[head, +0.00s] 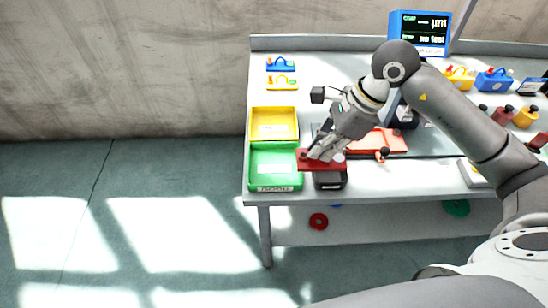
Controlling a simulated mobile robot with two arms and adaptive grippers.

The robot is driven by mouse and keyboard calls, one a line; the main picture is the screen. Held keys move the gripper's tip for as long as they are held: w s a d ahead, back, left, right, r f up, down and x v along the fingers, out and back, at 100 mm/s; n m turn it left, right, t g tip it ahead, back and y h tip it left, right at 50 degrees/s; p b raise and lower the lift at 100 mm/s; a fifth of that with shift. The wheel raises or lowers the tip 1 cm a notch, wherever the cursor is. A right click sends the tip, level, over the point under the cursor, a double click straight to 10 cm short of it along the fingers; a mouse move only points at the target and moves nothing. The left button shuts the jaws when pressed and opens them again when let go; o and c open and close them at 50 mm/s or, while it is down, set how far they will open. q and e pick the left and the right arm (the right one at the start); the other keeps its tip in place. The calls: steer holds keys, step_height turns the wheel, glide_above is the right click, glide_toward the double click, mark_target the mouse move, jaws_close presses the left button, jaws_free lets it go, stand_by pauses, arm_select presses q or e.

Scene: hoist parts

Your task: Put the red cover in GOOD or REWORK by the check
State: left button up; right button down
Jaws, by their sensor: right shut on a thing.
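My right gripper (324,153) is shut on the red cover (318,165), a flat dark red piece. The cover appears roughly level over the gap between the green tray and a dark block. Its left end overlaps the green tray's right edge in the picture; I cannot tell its height. The green tray (275,189) and the yellow tray (273,140) behind it look empty, with front labels too small to read surely. The blue screen (420,34) at the back shows a line like "no test". My left gripper is not in view.
The dark block (330,181) stands at the table's front edge (390,194). An orange-red plate (385,141) lies to the right, partly behind my arm. Small blue (280,64) and yellow (282,83) parts stand behind the trays. Several coloured parts stand at the right.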

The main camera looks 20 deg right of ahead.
steer(key=w+a+f+p, duration=0.1)
steer(key=w+a+f, duration=0.2)
steer(key=w+f, duration=0.1)
steer(key=w+a+f+p, duration=0.2)
steer(key=w+a+f, duration=0.2)
steer(key=shift+w+a, duration=0.2)
steer(key=shift+w, duration=0.05)
steer(key=shift+w+a+f, duration=0.25)
steer(key=shift+f, duration=0.15)
step_height(320, 180, down, 2)
steer(key=shift+f+p, duration=0.15)
steer(key=shift+p, duration=0.65)
steer(key=shift+f, duration=0.45)
steer(key=shift+w+f, duration=0.1)
steer(key=shift+f, duration=0.05)
steer(key=c, duration=1.6)
jaws_free()
